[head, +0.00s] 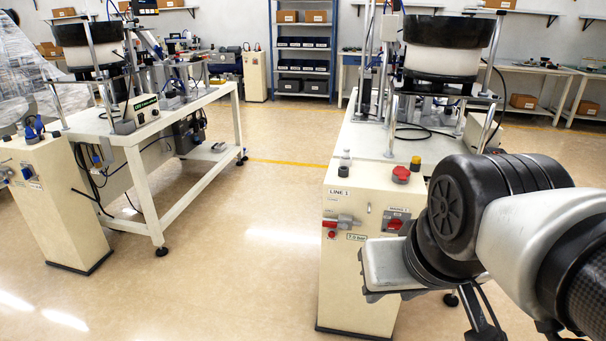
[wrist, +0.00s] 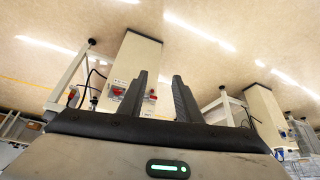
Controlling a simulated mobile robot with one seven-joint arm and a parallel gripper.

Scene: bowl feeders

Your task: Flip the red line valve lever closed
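A cream cabinet labelled LINE 1 (head: 345,280) stands right of centre in the head view. On its front is a silver valve with a red part (head: 343,221), with a small red knob just below. A grey and red switch (head: 397,223) sits to its right. In the head view my arm covers the cabinet's right side. The lever's exact position is too small to tell.
A red emergency button (head: 401,174) and a yellow-black knob are on the cabinet top. A white bench (head: 365,140) with a bowl feeder (head: 440,62) stands behind. A second cabinet with blue knobs (head: 60,205) is at left. The floor between is clear.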

